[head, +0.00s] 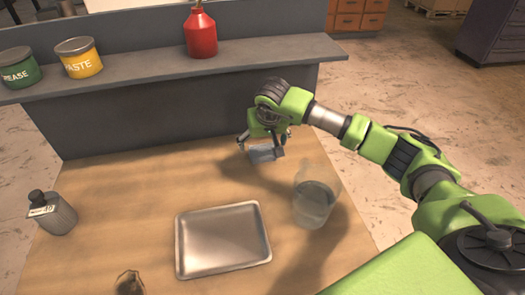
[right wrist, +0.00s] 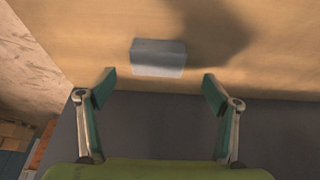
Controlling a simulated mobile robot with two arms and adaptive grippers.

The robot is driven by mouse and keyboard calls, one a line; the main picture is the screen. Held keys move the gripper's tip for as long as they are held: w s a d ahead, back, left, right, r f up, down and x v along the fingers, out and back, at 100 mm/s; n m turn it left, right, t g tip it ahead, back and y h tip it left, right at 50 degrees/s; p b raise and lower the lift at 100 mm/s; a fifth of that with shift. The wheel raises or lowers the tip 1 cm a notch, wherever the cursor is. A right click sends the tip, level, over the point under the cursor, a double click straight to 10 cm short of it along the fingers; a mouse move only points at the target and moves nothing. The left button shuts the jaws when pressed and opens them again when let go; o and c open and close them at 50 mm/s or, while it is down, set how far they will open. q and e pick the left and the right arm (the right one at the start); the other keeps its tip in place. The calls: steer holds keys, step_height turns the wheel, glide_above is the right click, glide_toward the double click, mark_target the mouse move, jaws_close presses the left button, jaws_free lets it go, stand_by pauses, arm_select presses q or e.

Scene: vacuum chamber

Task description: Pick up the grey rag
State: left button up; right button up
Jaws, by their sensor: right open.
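The grey rag (right wrist: 158,57) shows in the right wrist view as a small grey block-like shape lying on the wooden tabletop. In the head view the rag (head: 265,153) is partly covered by my right gripper (head: 264,145), which hangs over it near the back of the table. In the right wrist view my right gripper (right wrist: 157,88) is open, its two fingers well apart. The rag lies just beyond the fingertips and between their lines, not held. My left gripper is in neither view.
A clear container (head: 314,202) stands close to the right arm. A metal tray (head: 222,240) lies at the front middle, and a dark flask (head: 52,213) stands at left. A grey shelf (head: 140,78) behind carries a red bottle (head: 200,34), a yellow can (head: 79,58) and a green can (head: 18,68).

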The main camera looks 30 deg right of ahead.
mark_target(263, 151)
steer(key=p+x, duration=0.2)
steer(key=x, duration=0.2)
steer(key=shift+d+f, duration=0.2)
steer(key=shift+f, duration=0.2)
steer(key=shift+w+f, duration=0.15)
steer(key=shift+f, duration=0.15)
steer(key=c, duration=1.2)
